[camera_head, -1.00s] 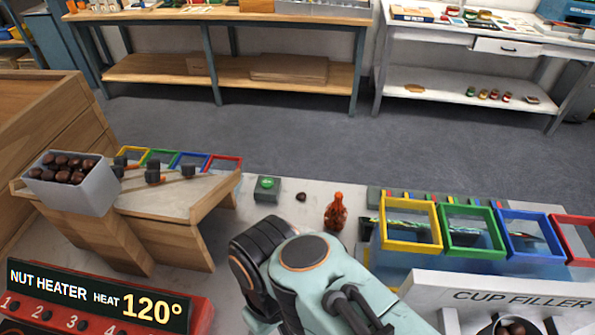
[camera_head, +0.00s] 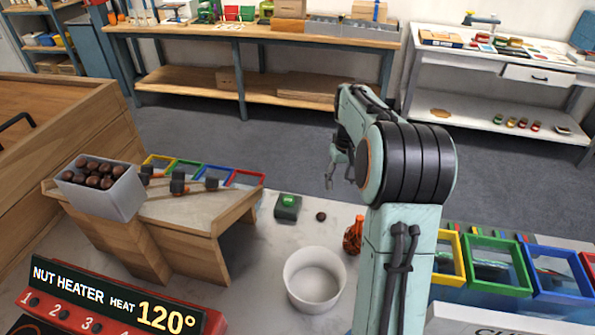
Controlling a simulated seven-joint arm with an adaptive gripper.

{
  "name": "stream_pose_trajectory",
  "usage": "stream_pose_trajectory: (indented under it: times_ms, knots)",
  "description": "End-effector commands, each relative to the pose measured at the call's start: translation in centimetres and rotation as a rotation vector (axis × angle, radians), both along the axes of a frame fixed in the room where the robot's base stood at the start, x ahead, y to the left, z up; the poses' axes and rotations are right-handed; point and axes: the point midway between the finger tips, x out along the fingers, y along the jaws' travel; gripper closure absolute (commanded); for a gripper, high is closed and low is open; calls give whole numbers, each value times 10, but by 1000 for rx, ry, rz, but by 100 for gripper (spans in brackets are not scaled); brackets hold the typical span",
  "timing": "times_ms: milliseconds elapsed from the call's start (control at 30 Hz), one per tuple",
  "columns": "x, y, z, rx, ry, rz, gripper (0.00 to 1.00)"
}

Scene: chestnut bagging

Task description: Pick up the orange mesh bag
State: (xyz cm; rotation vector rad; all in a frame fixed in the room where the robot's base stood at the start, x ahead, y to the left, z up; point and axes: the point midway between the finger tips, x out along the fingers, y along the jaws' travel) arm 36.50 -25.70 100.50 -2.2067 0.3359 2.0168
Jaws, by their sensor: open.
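An orange-red, narrow-topped object (camera_head: 352,238) stands upright on the pale bench, just left of my arm. It appears to be the orange mesh bag, but it is too small to make out any mesh. The jaws are open and empty.
A white round tub (camera_head: 314,280) stands in front of the orange object. A small dark chestnut (camera_head: 321,216) and a green-topped box (camera_head: 288,207) lie behind. A wooden sorting stand (camera_head: 190,240) is left; coloured frames (camera_head: 497,262) are right.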

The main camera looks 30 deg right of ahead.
Motion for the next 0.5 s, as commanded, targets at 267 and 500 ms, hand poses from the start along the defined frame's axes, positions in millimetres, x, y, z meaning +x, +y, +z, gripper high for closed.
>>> stream_pose_trajectory:
  times_ms: [267,500]
  knots:
    - [-41,-41,-59,82,77,-134,53]
    - [-41,-40,-97,83,78,-131,53]
